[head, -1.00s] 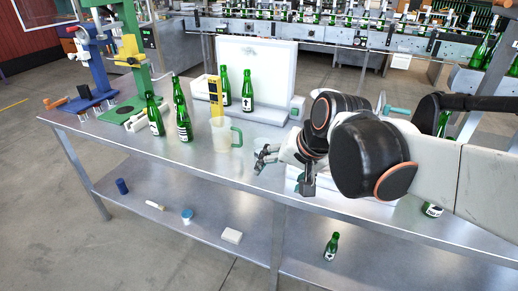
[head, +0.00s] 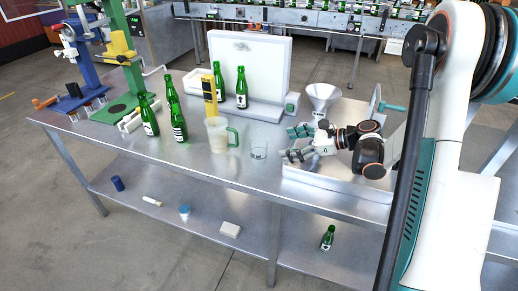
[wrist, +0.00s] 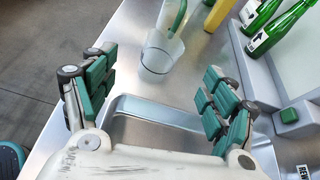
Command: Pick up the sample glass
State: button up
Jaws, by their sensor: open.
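The sample glass (head: 258,149) is a small clear tumbler standing upright on the steel table, just right of the jug with the green handle (head: 217,136). In the wrist view the glass (wrist: 157,61) is beyond my fingers, near the top middle, with the jug's handle behind it. My gripper (head: 291,143) is open and empty, to the right of the glass and apart from it, its fingers pointing left toward it. In the wrist view my gripper (wrist: 152,85) shows its green-padded fingers spread wide. Nothing hides the glass.
A metal tray (head: 300,181) lies under my gripper, with a funnel (head: 321,99) behind. Green bottles (head: 177,122) and a yellow instrument (head: 209,95) stand left of the glass. A white panel (head: 262,70) stands behind. The table front near the glass is clear.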

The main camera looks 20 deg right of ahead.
aim_at(259, 146)
jog(key=shift+m+t+y, duration=0.4)
jog(key=shift+m+y, duration=0.1)
jog(key=shift+m, duration=0.3)
jog(key=w+a+f, duration=0.1)
jog(key=w+a, duration=0.1)
jog(key=w+a+f+b, duration=0.1)
jog(key=w+a+f, duration=0.1)
jog(key=shift+w+a+f, duration=0.15)
jog(key=shift+w+f, duration=0.15)
jog(key=shift+a+b+x, duration=0.2)
jog(key=shift+b+x, duration=0.9)
jog(key=shift+x, duration=1.6)
jog(key=shift+s+r, duration=0.2)
jog(key=shift+r, duration=0.1)
jog(key=c, duration=1.2)
